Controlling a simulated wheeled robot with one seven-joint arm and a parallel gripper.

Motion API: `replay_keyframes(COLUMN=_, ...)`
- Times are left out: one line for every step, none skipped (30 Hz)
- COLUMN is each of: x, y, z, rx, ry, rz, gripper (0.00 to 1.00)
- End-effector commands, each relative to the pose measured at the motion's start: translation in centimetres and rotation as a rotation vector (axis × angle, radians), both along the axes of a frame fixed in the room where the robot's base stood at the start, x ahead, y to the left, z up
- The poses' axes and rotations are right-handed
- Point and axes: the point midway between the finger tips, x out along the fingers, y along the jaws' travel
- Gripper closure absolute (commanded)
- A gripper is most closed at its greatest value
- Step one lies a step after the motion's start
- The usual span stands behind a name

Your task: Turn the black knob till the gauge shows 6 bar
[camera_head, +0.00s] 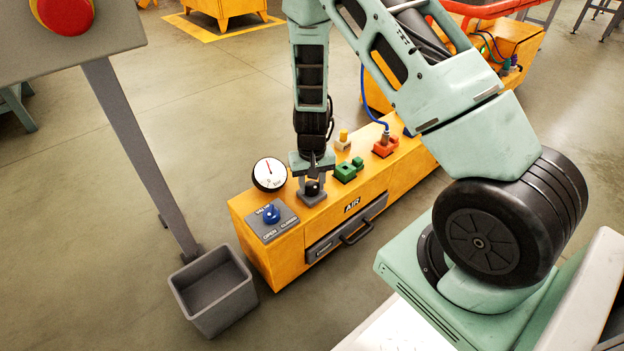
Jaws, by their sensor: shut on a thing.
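The black knob (313,188) sits on a grey base on top of the yellow air unit (262,249). My gripper (313,183) points down from above and is shut on the knob, its fingers partly hiding it. The round white gauge (270,174) with a black rim stands just left of the knob. Its red needle shows, but the numbers are too small to read, so I cannot tell the pressure.
A blue valve handle (270,214) sits on a plate marked OPEN and CLOSED at the unit's left end. Green (347,171) and orange (385,146) fittings stand right of the knob. A grey bin (212,291) and a post with a red button (66,14) are at left.

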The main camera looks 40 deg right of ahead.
Motion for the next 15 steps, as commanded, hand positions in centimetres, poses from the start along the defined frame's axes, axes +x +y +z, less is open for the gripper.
replay_keyframes(x=0.19, y=-0.03, z=0.17, rx=-0.001, ry=-0.005, rz=-0.006, gripper=0.86)
replay_keyframes(x=0.2, y=-0.02, z=0.16, rx=-0.001, ry=-0.005, rz=-0.009, gripper=0.86)
replay_keyframes(x=0.21, y=-0.02, z=0.14, rx=-0.001, ry=-0.005, rz=-0.012, gripper=0.86)
replay_keyframes(x=0.21, y=-0.02, z=0.12, rx=-0.001, ry=-0.005, rz=-0.013, gripper=0.86)
replay_keyframes(x=0.21, y=-0.01, z=0.11, rx=-0.001, ry=-0.005, rz=-0.014, gripper=0.86)
replay_keyframes(x=0.22, y=-0.02, z=0.1, rx=-0.001, ry=-0.005, rz=-0.014, gripper=0.86)
replay_keyframes(x=0.22, y=-0.02, z=0.1, rx=-0.001, ry=-0.005, rz=-0.014, gripper=0.86)
replay_keyframes(x=0.23, y=-0.02, z=0.09, rx=-0.001, ry=-0.005, rz=-0.014, gripper=0.86)
replay_keyframes(x=0.23, y=-0.02, z=0.09, rx=-0.001, ry=-0.006, rz=-0.014, gripper=0.86)
replay_keyframes(x=0.24, y=-0.03, z=0.1, rx=-0.001, ry=-0.006, rz=-0.014, gripper=0.86)
replay_keyframes(x=0.24, y=-0.03, z=0.1, rx=-0.001, ry=-0.006, rz=-0.014, gripper=0.86)
replay_keyframes(x=0.24, y=-0.03, z=0.1, rx=-0.001, ry=-0.006, rz=-0.013, gripper=0.86)
replay_keyframes(x=0.24, y=-0.03, z=0.1, rx=-0.001, ry=-0.006, rz=-0.013, gripper=0.86)
replay_keyframes(x=0.25, y=-0.03, z=0.1, rx=-0.001, ry=-0.006, rz=-0.013, gripper=0.6)
replay_keyframes(x=0.25, y=-0.03, z=0.11, rx=-0.001, ry=-0.006, rz=-0.013, gripper=0.49)
